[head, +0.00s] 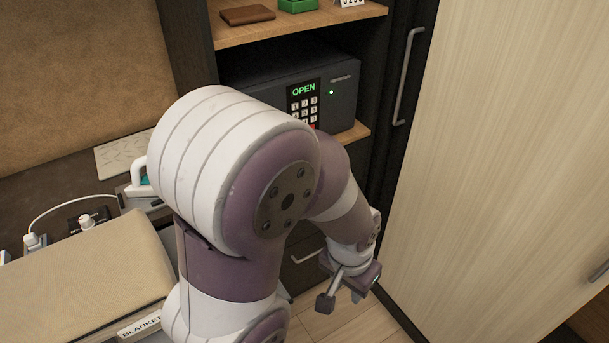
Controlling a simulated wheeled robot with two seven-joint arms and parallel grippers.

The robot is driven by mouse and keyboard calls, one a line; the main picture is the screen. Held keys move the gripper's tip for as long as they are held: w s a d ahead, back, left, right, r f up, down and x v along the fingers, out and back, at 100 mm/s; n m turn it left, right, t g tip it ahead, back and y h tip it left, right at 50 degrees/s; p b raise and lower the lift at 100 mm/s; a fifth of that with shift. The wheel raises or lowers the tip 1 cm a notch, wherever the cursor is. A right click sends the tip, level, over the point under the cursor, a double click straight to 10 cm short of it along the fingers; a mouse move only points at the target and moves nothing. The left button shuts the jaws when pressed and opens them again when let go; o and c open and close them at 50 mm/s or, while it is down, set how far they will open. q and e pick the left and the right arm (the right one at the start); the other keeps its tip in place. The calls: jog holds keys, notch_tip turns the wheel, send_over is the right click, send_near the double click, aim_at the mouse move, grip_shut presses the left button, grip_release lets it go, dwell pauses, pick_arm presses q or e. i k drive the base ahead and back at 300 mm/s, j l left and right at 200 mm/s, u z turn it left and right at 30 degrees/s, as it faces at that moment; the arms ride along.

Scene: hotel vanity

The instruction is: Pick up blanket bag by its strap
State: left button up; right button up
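The blanket bag (85,272) is a beige, soft-looking block at the lower left, with a white label reading "BLANKET" on its front edge. The picture edge cuts it off, and my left arm stands in front of its right side. I cannot make out its strap. My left gripper (341,299) hangs low to the right of the bag, well apart from it, above the wooden floor. Its fingers look spread, with nothing between them. My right gripper is not in view.
A dark safe (258,82) showing "OPEN" sits on a wooden shelf behind my arm. A brown wallet (247,14) and green box (298,5) lie above it. An iron (140,188) stands on the counter. A pale door panel (500,160) fills the right.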

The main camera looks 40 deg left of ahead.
aim_at(112, 280)
jog(key=u, duration=3.15)
jog(key=k+l+z, duration=0.15)
jog(key=z, duration=0.15)
jog(key=k+l+z, duration=0.2)
jog(key=z, duration=0.15)
